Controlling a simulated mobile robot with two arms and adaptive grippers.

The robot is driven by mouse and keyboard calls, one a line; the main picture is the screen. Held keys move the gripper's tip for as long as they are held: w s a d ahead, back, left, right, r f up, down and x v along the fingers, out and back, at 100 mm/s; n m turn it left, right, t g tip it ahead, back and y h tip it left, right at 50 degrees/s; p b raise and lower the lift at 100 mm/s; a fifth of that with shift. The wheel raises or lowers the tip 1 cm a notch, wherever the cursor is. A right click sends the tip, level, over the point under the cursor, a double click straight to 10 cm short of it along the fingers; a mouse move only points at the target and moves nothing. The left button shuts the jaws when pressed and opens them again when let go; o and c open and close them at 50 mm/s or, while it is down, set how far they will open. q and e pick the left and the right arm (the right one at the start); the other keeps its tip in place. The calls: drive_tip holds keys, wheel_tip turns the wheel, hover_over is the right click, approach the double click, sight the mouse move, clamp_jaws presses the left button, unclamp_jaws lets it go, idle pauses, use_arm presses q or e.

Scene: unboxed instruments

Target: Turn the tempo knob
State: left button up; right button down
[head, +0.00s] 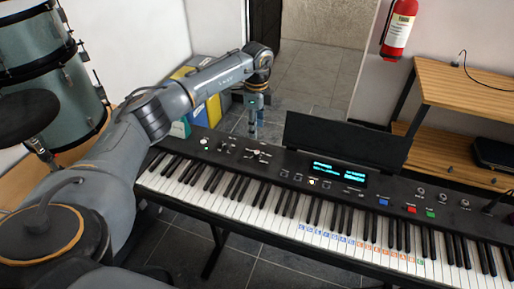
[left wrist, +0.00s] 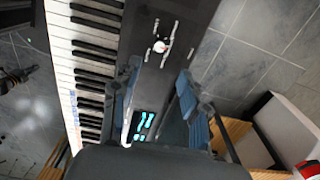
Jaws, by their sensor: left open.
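The black electric keyboard (head: 300,185) runs across the head view, with a lit display (head: 338,172). A cluster of small controls (head: 258,153) sits on its panel left of the display, and a white round control (head: 204,141) lies further left. Several round knobs (head: 442,197) are at the right of the panel. No readable label shows which is the tempo knob. My left gripper (head: 253,125) points down near the panel's back edge, open and empty. In the left wrist view its fingers (left wrist: 158,85) straddle part of the panel, with a white round control (left wrist: 159,47) beyond the tips.
A dark music stand (head: 345,140) rises behind the display, close to my left gripper's right side. Binders (head: 205,95) stand behind the keyboard. A wooden shelf (head: 465,90) is at the right, a drum (head: 50,95) at the left.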

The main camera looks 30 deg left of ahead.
sight(257, 152)
use_arm(q)
wheel_tip(257, 152, down, 10)
drive_tip(key=shift+d+r+p, duration=0.1)
drive_tip(key=shift+r+p, duration=0.15)
drive_tip(key=shift+p, duration=0.5)
drive_tip(key=shift+f, duration=0.5)
clamp_jaws()
